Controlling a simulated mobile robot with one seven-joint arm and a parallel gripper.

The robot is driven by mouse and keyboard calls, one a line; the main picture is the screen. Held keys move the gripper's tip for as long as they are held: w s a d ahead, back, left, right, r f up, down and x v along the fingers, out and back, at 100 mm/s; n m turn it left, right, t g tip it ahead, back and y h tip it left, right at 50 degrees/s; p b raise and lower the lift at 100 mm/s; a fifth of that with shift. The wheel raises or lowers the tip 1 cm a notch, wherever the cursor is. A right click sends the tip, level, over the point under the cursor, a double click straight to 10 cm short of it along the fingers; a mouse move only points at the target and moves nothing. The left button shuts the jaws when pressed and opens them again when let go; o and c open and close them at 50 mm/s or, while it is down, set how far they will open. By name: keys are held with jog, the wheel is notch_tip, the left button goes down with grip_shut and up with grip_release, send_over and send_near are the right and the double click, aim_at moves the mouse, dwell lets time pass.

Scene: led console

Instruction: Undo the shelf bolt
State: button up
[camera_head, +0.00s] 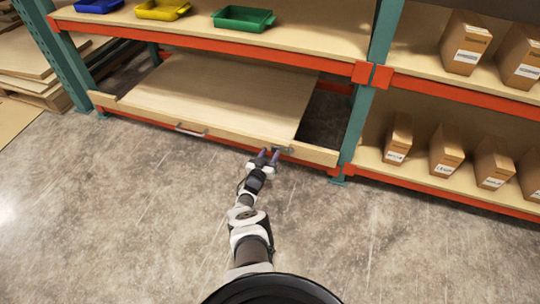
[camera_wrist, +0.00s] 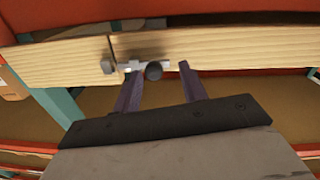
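The shelf bolt (camera_wrist: 153,69) is a small metal slide bolt with a dark round knob on the front edge of a wooden pull-out shelf (camera_head: 215,90). It also shows small in the head view (camera_head: 283,149), near the right end of the shelf front. A dark keeper block (camera_wrist: 107,57) sits left of the knob in the wrist view. My gripper (camera_wrist: 158,80) is open, its two purple fingers either side of the knob in the picture. In the head view my gripper (camera_head: 269,156) is just in front of the shelf edge. I cannot tell whether it touches the bolt.
A metal pull handle (camera_head: 190,131) is on the shelf front, left of the bolt. A teal upright post (camera_head: 362,115) stands to the right, with cardboard boxes (camera_head: 445,152) beyond it. Green (camera_head: 244,18), yellow and blue bins stand on the shelf above. The concrete floor in front is clear.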

jog(key=shift+s+a+r+p, duration=0.1)
jog(key=shift+s+a+p, duration=0.05)
jog(key=shift+s+p, duration=0.5)
jog(key=p+v, duration=0.7)
jog(key=v, duration=0.5)
jog(key=shift+s+a+p, duration=0.15)
jog(key=shift+s+p, duration=0.05)
jog(key=shift+p, duration=0.15)
